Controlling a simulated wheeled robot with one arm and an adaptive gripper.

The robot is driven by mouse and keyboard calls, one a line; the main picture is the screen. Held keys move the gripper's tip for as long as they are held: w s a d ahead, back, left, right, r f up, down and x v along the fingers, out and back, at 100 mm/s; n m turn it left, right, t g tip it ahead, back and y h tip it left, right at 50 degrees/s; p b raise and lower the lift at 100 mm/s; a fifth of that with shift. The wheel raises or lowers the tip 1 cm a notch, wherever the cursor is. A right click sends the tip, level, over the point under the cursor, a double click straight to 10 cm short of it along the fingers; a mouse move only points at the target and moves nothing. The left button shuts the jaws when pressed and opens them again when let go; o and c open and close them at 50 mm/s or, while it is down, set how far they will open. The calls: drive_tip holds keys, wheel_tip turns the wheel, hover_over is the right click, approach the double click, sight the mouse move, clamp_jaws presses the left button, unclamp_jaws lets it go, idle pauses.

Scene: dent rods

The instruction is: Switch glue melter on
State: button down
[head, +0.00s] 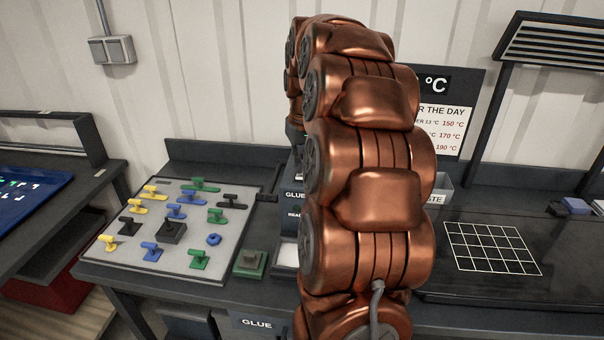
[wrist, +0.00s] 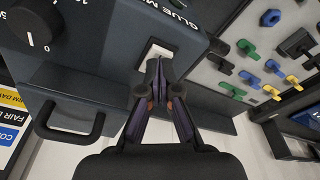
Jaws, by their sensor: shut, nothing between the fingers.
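The glue melter (wrist: 110,45) is a dark box with white lettering and fills the upper left of the wrist view. A black dial (wrist: 30,25) with a white mark sits on it at the far left. A pale switch plate (wrist: 160,48) is set in its face near the lettering. My gripper (wrist: 158,70) is shut and empty, its fingertips just in front of the switch plate and partly covering it. I cannot tell whether they touch it or which way the switch is set. In the head view, my copper arm hides most of the glue melter (head: 291,196).
A grey board (head: 225,240) with several coloured dent tabs lies left of the melter; it also shows in the wrist view (wrist: 225,60). A green block (head: 250,263) stands by its corner. A black handle (wrist: 68,122) juts out near my gripper. A gridded mat (head: 490,247) lies at right.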

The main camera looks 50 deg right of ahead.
sight(301, 176)
drive_tip(key=shift+f+b, duration=0.4)
drive_tip(key=shift+f, duration=0.4)
idle(0.5)
drive_tip(key=shift+r+p, duration=0.9)
drive_tip(key=shift+r, duration=2.65)
